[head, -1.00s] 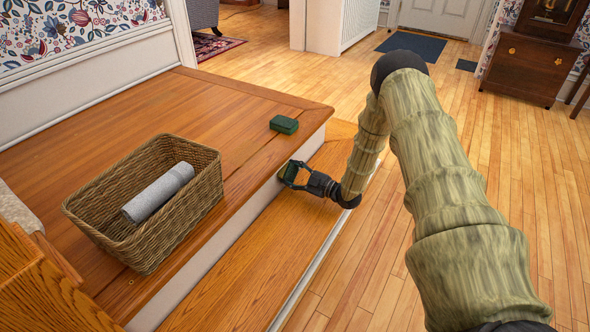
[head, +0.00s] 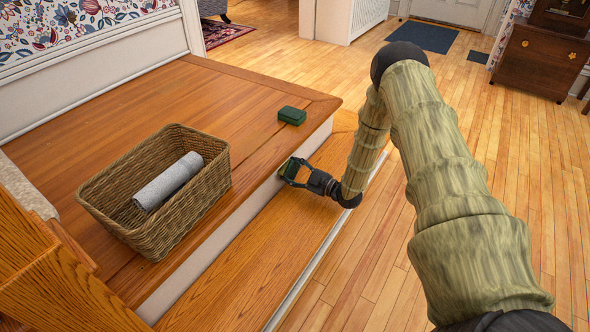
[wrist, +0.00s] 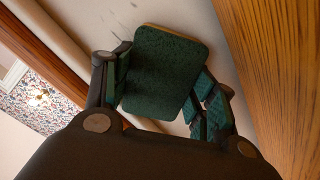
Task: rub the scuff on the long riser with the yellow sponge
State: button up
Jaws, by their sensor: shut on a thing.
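My gripper (head: 293,171) is shut on the yellow sponge, at the long white riser (head: 225,236) under the landing. In the wrist view the sponge (wrist: 163,73) shows a dark green face, with a thin yellowish edge along its top. My gripper's fingers (wrist: 160,88) hold it from both sides. The sponge is at or very near the cream riser (wrist: 215,42); contact is not clear. Thin dark scuff streaks (wrist: 117,37) show on the riser just beyond the sponge, towards the upper left of the wrist view. Whatever lies behind the sponge is hidden.
A wicker basket (head: 190,215) with a rolled grey cloth (head: 168,181) stands on the wooden landing (head: 140,95). A small dark green block (head: 292,115) sits near the landing's corner. The wooden step (head: 255,255) below the riser is clear. Open floor (head: 500,160) lies to the right.

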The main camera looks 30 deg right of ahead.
jog(key=shift+a+r, duration=0.1)
jog(key=shift+a, duration=0.1)
jog(key=shift+p+v, duration=0.55)
jog(key=shift+v, duration=0.3)
jog(key=shift+p+v, duration=0.8)
jog(key=shift+v, duration=1.4)
jog(key=shift+d, duration=0.1)
jog(key=shift+p+v, duration=0.75)
jog(key=shift+v, duration=0.7)
